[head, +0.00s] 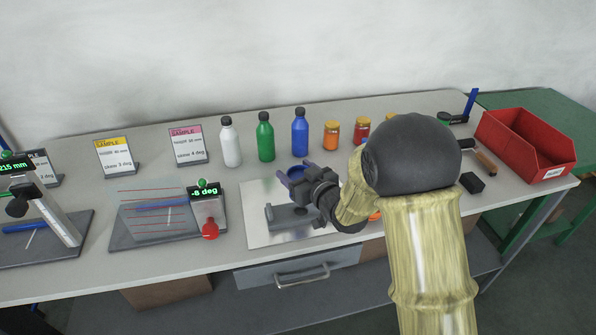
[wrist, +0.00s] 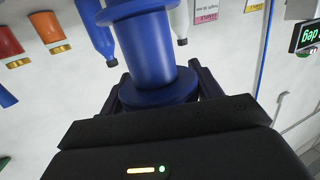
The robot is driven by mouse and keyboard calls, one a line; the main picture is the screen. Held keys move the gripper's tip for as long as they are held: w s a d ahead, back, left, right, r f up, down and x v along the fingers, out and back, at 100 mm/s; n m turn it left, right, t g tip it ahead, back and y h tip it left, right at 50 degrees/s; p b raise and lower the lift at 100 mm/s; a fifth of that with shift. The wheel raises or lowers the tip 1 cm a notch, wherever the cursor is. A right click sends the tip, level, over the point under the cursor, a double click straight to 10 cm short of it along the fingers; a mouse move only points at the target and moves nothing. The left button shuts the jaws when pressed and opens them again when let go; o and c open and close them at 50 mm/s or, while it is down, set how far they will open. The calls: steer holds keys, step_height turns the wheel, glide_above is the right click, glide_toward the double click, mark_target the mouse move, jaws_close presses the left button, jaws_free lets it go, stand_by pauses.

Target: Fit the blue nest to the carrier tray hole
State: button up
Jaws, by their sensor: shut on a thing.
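The blue nest (wrist: 150,50) is a spool-shaped piece with a wide flange, held between the two dark fingers of my gripper (wrist: 155,85) in the wrist view. In the head view, my gripper (head: 294,174) is shut on the nest above a shiny metal plate (head: 257,198), and the arm hides part of the nest. A dark grey fixture (head: 288,217) sits on the plate just below the gripper. I cannot make out a carrier tray hole in either view.
To the left is a clear panel stand with an angle display (head: 206,195). A red bin (head: 524,145) stands at the right.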

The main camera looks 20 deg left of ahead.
steer(key=shift+d+f+b, duration=0.15)
steer(key=shift+f+b, duration=1.05)
steer(key=shift+f, duration=0.4)
steer(key=shift+w+b, duration=0.1)
steer(key=shift+b, duration=0.25)
stand_by(1.0)
steer(key=shift+f+b, duration=0.75)
steer(key=shift+b, duration=0.1)
steer(key=shift+f, duration=0.1)
steer(key=shift+f+b, duration=0.5)
steer(key=shift+b, duration=0.1)
steer(key=o, duration=1.1)
steer(key=shift+c, duration=0.2)
